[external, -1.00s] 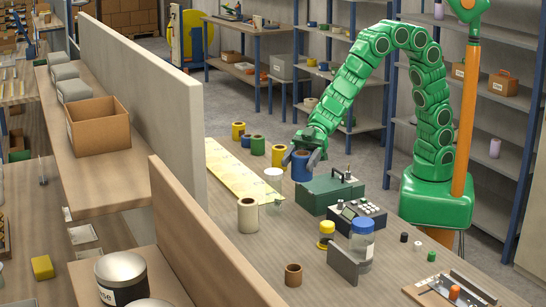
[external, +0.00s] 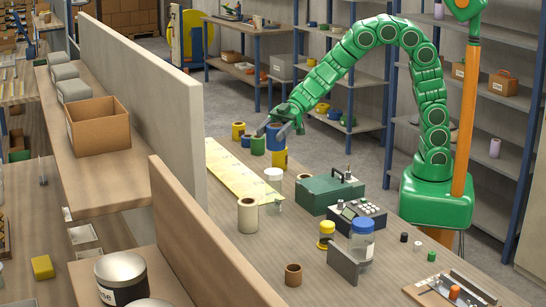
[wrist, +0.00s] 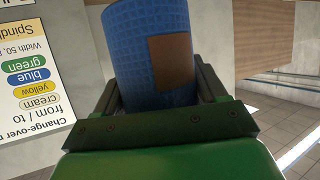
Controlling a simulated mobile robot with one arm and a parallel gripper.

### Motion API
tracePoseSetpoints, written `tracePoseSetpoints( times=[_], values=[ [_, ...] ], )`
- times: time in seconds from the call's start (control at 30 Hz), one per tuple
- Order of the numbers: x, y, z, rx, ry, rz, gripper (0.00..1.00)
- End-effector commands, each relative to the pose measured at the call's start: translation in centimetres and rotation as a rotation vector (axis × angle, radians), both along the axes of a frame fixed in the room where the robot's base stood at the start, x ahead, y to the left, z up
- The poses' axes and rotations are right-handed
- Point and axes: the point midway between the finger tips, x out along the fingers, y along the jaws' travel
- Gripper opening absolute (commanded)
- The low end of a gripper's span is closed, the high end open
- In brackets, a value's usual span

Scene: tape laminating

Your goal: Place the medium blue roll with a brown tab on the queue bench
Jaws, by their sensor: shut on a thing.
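My gripper (external: 283,129) is shut on a blue roll (external: 273,132), held above the far end of the long wooden bench (external: 222,182). In the wrist view the blue roll (wrist: 130,45) sits between the fingers of my gripper (wrist: 157,95), with a brown tab (wrist: 174,62) on its side. The roll's lower part is hidden by the gripper there. In the external view the held roll is close to a row of standing rolls: yellow (external: 238,131), blue (external: 246,140), green (external: 258,146) and another yellow (external: 279,158). I cannot tell which surface is the queue bench.
A green case (external: 325,195), a control box (external: 357,215), a cream roll (external: 247,217) and a lidded jar (external: 362,241) stand on the bench. A tall panel (external: 140,85) borders the bench.

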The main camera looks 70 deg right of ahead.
Motion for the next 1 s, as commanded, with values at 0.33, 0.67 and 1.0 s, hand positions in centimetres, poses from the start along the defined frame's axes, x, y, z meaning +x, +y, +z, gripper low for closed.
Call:
tracePoseSetpoints(
  times=[0.33, 0.67, 1.0],
  values=[
    [2.8, -7.7, -0.1, -0.001, 0.001, -0.062, 0.39],
    [4.2, -15.0, -0.5, -0.002, 0.001, -0.115, 0.39],
    [4.4, -22.5, -1.0, -0.003, 0.002, -0.171, 0.39]
  ],
)
